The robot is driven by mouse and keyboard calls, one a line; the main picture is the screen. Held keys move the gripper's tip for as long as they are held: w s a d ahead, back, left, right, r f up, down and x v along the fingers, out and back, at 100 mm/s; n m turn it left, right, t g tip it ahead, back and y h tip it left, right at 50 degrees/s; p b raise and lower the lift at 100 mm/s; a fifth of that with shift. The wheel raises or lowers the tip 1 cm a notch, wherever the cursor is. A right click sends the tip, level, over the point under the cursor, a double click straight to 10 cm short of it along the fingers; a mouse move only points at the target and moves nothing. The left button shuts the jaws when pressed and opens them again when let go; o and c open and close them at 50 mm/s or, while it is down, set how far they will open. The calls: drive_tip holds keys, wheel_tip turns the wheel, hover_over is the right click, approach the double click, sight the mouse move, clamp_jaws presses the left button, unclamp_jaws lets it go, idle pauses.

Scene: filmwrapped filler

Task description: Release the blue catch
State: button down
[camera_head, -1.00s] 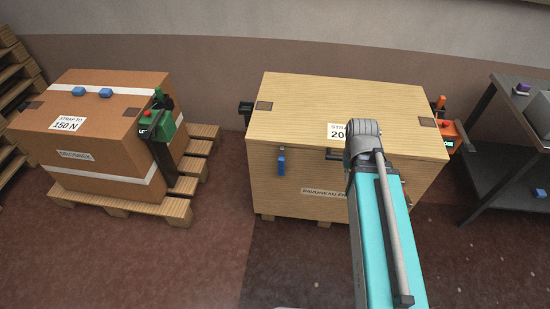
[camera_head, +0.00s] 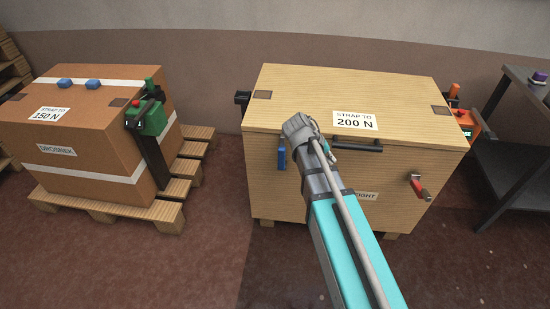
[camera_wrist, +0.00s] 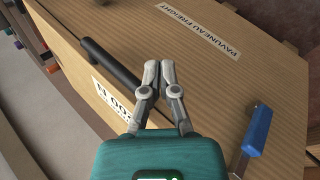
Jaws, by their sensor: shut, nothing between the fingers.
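The blue catch (camera_head: 281,154) is on the front face of the wooden crate (camera_head: 285,95), near its upper left corner, with its handle upright. In the wrist view the blue catch (camera_wrist: 258,130) is at the lower right, its blue grip on a grey metal lever. My gripper (camera_wrist: 160,68) is shut and empty, its fingertips together over the front face, between the catch and a black bar handle (camera_wrist: 110,62). It touches neither as far as I can see.
A red catch (camera_head: 419,187) sits on the crate's front right. The black bar handle (camera_head: 355,146) lies along the lid's front edge. An orange device (camera_head: 470,122) is at the crate's right side. A cardboard box (camera_head: 75,125) on a pallet stands left, with clear floor between.

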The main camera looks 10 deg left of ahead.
drive_tip(key=w+a+f+n+t+h+b, duration=0.1)
drive_tip(key=w+a+f+t+h+b, duration=0.15)
drive_tip(key=a+b, duration=0.3)
drive_tip(key=w+a+f+n+t+h+b, duration=0.1)
drive_tip(key=w+a+f+h+b, duration=0.1)
drive_tip(key=w+a+f+b, duration=0.3)
drive_tip(key=n+t+h+b, duration=0.2)
drive_tip(key=t+b, duration=0.3)
drive_tip(key=b, duration=0.7)
approach(283, 144)
drive_tip(key=s+a, duration=0.1)
drive_tip(key=s, duration=0.1)
drive_tip(key=shift+a+f, duration=0.3)
drive_tip(key=shift+a, duration=0.5)
drive_tip(key=shift+w+d, duration=0.1)
drive_tip(key=shift+x, duration=4.9)
drive_tip(key=shift+r, duration=0.2)
